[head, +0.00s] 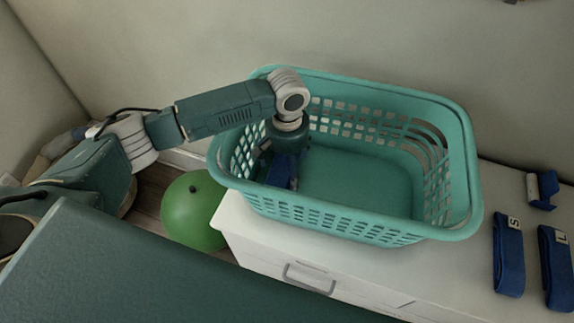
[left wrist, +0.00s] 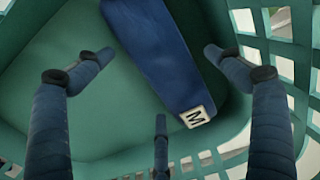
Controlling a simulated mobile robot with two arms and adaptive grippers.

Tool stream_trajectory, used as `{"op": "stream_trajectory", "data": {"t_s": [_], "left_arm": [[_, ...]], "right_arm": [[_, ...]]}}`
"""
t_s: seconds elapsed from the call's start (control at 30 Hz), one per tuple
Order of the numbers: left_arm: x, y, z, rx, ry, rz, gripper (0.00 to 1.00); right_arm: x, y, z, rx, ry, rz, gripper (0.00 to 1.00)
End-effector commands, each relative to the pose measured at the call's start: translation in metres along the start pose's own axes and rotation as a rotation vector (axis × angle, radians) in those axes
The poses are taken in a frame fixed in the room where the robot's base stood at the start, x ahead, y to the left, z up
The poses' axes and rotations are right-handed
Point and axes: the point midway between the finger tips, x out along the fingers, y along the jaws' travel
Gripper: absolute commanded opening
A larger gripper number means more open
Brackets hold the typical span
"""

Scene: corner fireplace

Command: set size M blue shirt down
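The blue shirt (left wrist: 155,55) with a white M tag shows in the left wrist view. It is folded long and narrow and lies inside the teal basket (head: 340,218), against its green floor as far as I can tell. My left gripper (head: 283,182) reaches down into the left part of the basket. In the left wrist view its fingers are spread wide, with gaps between the fingertips and the shirt. In the head view the gripper and basket wall hide most of the shirt. My right gripper is not in view.
The basket stands on a white drawer cabinet (head: 270,256). Right of it lie blue folded shirts tagged S (head: 508,262) and L (head: 556,275), and a smaller blue item (head: 541,192). A green ball (head: 192,212) is on the floor at left. The wall is close behind.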

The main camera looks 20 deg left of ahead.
Motion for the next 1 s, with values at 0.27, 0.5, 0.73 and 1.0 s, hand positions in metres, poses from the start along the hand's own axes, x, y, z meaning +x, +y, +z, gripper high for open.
{"op": "stream_trajectory", "data": {"t_s": [0.27, 0.5, 0.73, 1.0], "left_arm": [[-0.001, 0.0, 0.0, 0.0, 0.001, 0.0, 0.93], [-0.033, 0.0, -0.002, 0.0, 0.005, 0.003, 0.93], [-0.083, 0.001, -0.002, 0.001, 0.004, 0.002, 0.93], [-0.118, 0.0, 0.0, 0.0, 0.0, 0.001, 0.93]], "right_arm": [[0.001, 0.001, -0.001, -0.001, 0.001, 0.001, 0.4], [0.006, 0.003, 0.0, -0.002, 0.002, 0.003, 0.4], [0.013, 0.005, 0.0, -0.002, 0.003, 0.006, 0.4], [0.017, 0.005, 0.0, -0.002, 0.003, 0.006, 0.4]]}}
